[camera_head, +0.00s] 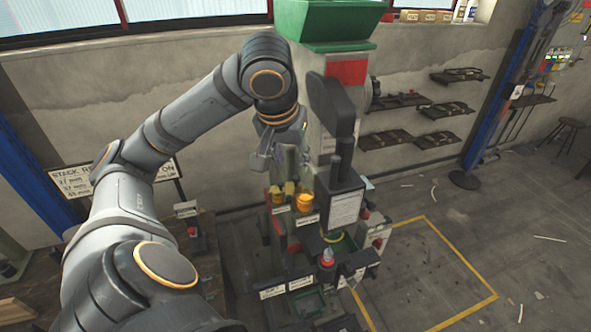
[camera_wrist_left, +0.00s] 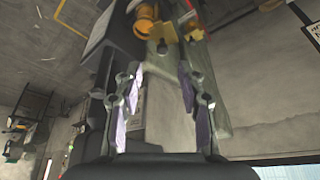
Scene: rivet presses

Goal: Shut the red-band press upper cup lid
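The red-band press (camera_head: 346,72) stands in the middle of the head view, with a red band below a green hopper. Two yellow-orange cups sit low on its left side, the left cup (camera_head: 277,195) and the right cup (camera_head: 304,200). I cannot tell clearly which part is the upper cup lid. My left gripper (camera_head: 272,158) is above the cups, beside the press column. In the left wrist view its fingers (camera_wrist_left: 160,80) are apart with nothing clearly between them; yellow parts (camera_wrist_left: 146,18) show beyond the tips. My right gripper is not in view.
A dark press head with a label sheet (camera_head: 346,208) is right of the cups. A red-tipped bottle-like part (camera_head: 327,258) stands at the press front. Wall shelves (camera_head: 400,138) are behind to the right. The yellow-outlined floor (camera_head: 430,270) is largely clear.

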